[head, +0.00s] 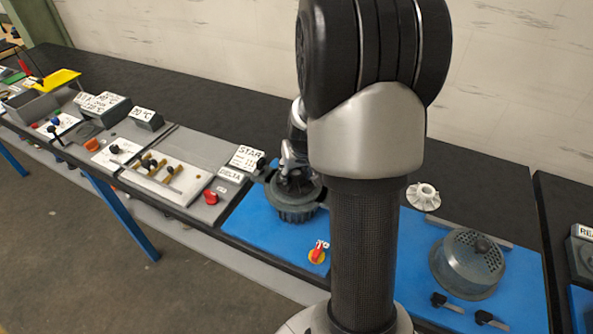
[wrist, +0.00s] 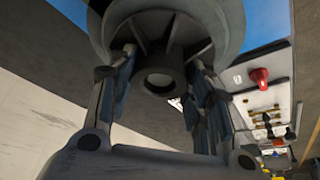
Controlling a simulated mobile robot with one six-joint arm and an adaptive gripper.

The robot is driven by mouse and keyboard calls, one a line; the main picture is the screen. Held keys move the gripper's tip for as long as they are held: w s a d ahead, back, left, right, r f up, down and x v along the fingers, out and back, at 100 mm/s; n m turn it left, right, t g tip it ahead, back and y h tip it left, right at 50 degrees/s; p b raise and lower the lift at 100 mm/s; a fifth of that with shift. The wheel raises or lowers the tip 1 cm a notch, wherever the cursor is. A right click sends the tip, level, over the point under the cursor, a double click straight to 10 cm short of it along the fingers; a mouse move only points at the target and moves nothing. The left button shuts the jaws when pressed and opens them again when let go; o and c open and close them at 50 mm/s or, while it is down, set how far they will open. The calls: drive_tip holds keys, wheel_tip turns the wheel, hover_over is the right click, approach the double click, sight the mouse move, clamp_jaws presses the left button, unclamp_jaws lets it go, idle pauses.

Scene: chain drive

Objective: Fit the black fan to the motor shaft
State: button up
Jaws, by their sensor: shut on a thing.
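The black fan (wrist: 168,48) fills the top middle of the wrist view, its dark vanes spreading from a round hub. A pale grey disc shows in the hub's centre; I cannot tell whether it is the shaft end or an open bore. My gripper (wrist: 162,88) is shut on the fan, one finger on each side of the hub. In the head view my gripper (head: 293,172) points down over the dark ribbed motor (head: 296,213), with the fan at the motor's top. The motor shaft is hidden there, and I cannot tell how far the fan sits on it.
A white fan (head: 423,196) stands behind a perforated grey cover (head: 467,262) on the right. Two black-handled clips (head: 447,303) lie in front of the cover. A red-yellow switch (head: 318,252) is on the blue mat (head: 262,232). Left are a STAR/DELTA sign (head: 245,158) and red knob (head: 211,197).

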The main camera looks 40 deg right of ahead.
drive_tip(key=shift+f, duration=0.25)
drive_tip(key=o, duration=1.2)
drive_tip(key=shift+o, duration=0.2)
drive_tip(key=v, duration=1.2)
drive_tip(key=shift+a, duration=0.15)
